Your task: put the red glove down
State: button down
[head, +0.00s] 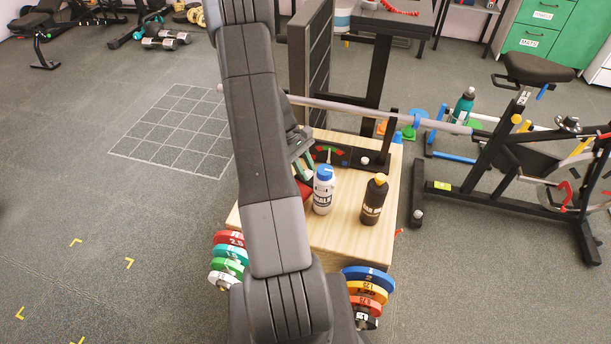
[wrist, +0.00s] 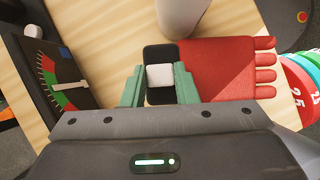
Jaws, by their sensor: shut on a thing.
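The red glove (wrist: 228,68) shows in the wrist view, with red fingers pointing right and a black cuff with a white patch. My gripper (wrist: 159,80) has its two green fingers on either side of the white patch and is shut on the cuff. The glove is over the pale wooden box top (wrist: 105,30); I cannot tell whether it touches the wood. In the head view my arm hides most of the gripper and glove.
On the wooden box (head: 335,238) stand a white bottle with a blue cap (head: 323,190) and a black bottle (head: 374,200). A dial gauge (head: 328,155) lies behind them. A long grey bar (head: 350,108) crosses the back. Weight plates (head: 230,255) sit at the box's left front.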

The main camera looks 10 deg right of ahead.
jog(key=shift+f, duration=1.65)
jog(key=shift+f, duration=0.2)
jog(key=c, duration=1.1)
grip_release()
jog(key=shift+c, duration=0.2)
jog(key=shift+r, duration=0.15)
